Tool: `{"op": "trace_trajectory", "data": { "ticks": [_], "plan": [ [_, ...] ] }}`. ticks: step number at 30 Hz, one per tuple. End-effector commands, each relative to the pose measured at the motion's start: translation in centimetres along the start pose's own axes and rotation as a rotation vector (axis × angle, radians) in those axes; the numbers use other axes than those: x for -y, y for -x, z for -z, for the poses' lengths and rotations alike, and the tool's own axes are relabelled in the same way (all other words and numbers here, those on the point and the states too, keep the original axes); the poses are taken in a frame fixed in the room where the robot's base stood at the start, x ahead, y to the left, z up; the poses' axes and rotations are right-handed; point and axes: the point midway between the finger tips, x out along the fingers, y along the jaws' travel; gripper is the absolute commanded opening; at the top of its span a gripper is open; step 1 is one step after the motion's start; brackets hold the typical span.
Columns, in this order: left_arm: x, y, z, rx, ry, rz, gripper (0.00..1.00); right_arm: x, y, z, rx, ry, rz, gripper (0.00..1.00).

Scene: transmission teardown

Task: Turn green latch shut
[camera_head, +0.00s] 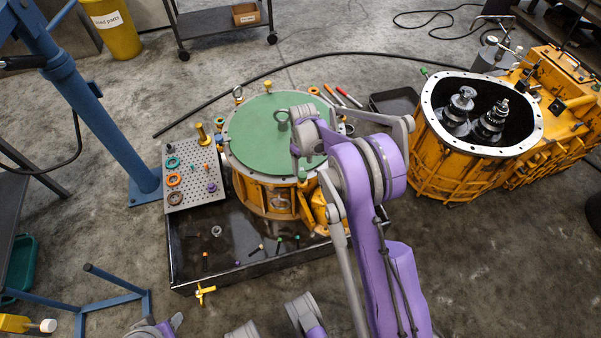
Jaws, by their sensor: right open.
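A round green cover (256,130) lies on the orange housing (262,196) in the middle of the view. A ring-topped bolt stands on the cover. I cannot pick out a green latch for certain; a small green piece (424,71) shows at the rim of the larger orange casing (440,165) on the right. My right gripper (298,150) is open over the right part of the green cover, and its purple arm hides that side of the housing. Contact with the cover cannot be told. Part of my left arm shows at the bottom edge; its gripper cannot be made out clearly.
The housing stands in a black tray (190,262) holding small bolts. A perforated plate (207,203) with coloured rings is at its left. A blue stand (120,145) rises at the left. A black cable crosses the floor behind.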

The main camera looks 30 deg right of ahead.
Motion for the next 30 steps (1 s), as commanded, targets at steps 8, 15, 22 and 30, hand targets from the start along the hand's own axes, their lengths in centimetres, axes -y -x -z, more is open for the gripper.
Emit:
{"op": "trace_trajectory", "data": {
  "ticks": [8, 15, 22, 30],
  "plan": [
    [0.0, -1.2, -0.3, 0.004, 0.000, 0.000, 0.50, 0.0, -4.4, 0.1, 0.000, 0.000, -0.001, 0.72],
    [0.0, -1.3, -0.4, 0.005, 0.000, 0.000, 0.50, 0.0, -5.2, 0.1, -0.001, 0.000, -0.001, 0.72],
    [0.0, -1.3, -0.4, 0.004, 0.000, 0.000, 0.50, 0.0, -5.2, 0.0, -0.001, 0.000, -0.001, 0.63],
    [0.0, -1.3, -0.4, 0.004, 0.000, 0.000, 0.50, 0.0, -5.2, 0.1, -0.001, 0.000, -0.001, 0.14]
  ]
}}
